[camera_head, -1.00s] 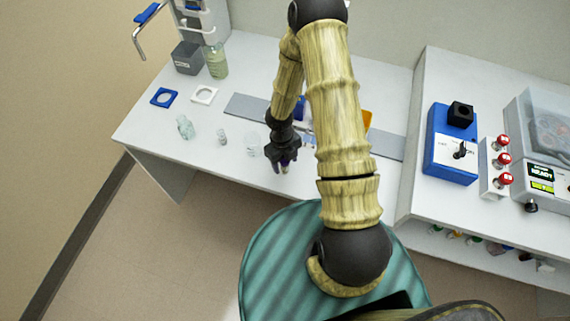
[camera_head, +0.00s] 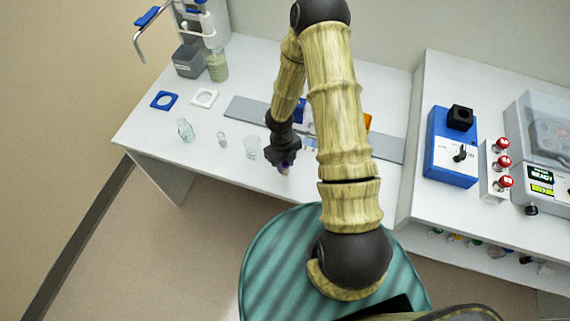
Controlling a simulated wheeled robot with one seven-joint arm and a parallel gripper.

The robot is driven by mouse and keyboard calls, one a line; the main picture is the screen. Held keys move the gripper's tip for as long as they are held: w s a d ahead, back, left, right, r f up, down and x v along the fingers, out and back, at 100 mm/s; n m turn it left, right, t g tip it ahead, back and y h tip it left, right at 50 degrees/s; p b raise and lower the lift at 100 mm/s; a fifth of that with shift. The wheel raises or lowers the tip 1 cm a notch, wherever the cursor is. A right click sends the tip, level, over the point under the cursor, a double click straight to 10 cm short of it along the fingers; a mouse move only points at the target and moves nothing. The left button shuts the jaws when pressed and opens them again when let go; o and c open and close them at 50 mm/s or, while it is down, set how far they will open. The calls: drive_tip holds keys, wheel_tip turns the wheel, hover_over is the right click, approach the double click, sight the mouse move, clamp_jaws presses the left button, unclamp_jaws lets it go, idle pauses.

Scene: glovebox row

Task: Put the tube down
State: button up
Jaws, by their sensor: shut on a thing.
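My gripper (camera_head: 285,163) is over the front part of the white bench (camera_head: 215,125), pointing down. It is shut on a small tube, of which only a purplish bit (camera_head: 284,171) shows between the dark fingers. Most of the tube is hidden by the gripper. I cannot tell whether its lower end touches the bench top.
Clear glass vessels (camera_head: 185,130) stand to the left of my gripper, the nearest (camera_head: 252,148) close beside it. A grey strip (camera_head: 245,107) lies behind. A blue device (camera_head: 452,150) stands on the right bench. Blue (camera_head: 164,100) and white (camera_head: 205,97) square holders lie at the left.

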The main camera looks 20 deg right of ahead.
wheel_tip(320, 180, up, 10)
drive_tip(key=shift+f+p, duration=0.25)
drive_tip(key=shift+p, duration=0.4)
drive_tip(key=m, duration=0.2)
drive_tip(key=w+m, duration=0.1)
drive_tip(key=m, duration=0.1)
drive_tip(key=shift+f+y, duration=0.15)
drive_tip(key=shift+y, duration=0.15)
drive_tip(key=w+m+t, duration=0.1)
drive_tip(key=w+m, duration=0.4)
drive_tip(key=m, duration=1.3)
drive_tip(key=w+m+t, duration=0.1)
drive_tip(key=w+m, duration=0.4)
drive_tip(key=m, duration=1.3)
drive_tip(key=shift+t, duration=0.4)
